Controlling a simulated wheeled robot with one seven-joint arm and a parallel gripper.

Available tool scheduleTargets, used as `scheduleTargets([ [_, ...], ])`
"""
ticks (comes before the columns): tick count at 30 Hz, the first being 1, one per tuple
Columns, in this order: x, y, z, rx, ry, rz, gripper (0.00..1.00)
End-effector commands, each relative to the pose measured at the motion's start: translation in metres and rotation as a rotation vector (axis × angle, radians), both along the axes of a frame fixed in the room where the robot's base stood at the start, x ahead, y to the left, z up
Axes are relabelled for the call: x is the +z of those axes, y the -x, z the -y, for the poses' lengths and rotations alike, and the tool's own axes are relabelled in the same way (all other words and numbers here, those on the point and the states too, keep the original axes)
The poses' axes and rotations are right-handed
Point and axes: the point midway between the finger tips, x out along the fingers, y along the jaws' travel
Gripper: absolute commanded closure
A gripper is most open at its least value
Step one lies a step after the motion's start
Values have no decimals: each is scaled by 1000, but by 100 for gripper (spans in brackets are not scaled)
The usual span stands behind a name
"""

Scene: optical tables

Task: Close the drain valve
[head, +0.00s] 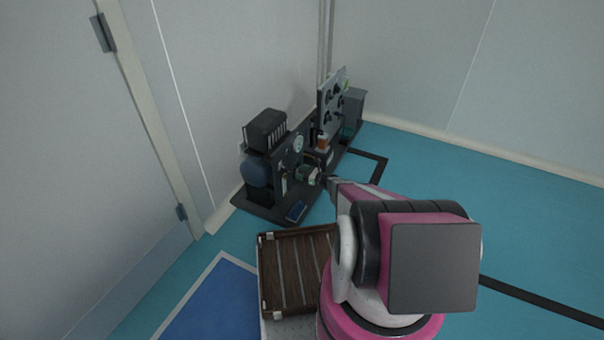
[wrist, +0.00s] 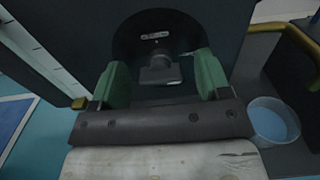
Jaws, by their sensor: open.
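In the wrist view, a dark round plate (wrist: 150,30) with a small pale label sits on a dark panel. A grey block-like handle (wrist: 160,72) stands out from it, and I take this to be the drain valve. My gripper (wrist: 161,80) is open, with one green fingertip on each side of the handle and visible gaps between. I cannot tell how far the handle reaches in between the fingers. In the head view, my gripper (head: 325,179) is at the front of the dark equipment stand (head: 262,207); the valve is too small to make out there.
A clear cup with blue liquid (wrist: 273,122) stands right of my gripper in the wrist view. A yellow curved bar (wrist: 290,32) is above it. In the head view, a brown slatted surface (head: 290,270) lies in front of the stand. Teal floor at right is open.

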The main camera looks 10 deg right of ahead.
Motion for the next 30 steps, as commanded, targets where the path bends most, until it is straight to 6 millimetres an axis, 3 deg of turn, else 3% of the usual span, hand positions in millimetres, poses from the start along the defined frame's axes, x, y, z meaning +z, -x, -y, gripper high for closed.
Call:
scheduleTargets([
  [8, 0, -1, -1, -1, 0, 0, 30],
  [10, 0, -1, -1, 0, 0, 0, 46],
  [13, 0, -1, -1, 0, 0, 0, 79],
  [30, 0, 0, -2, 0, 82, 113, 79],
])
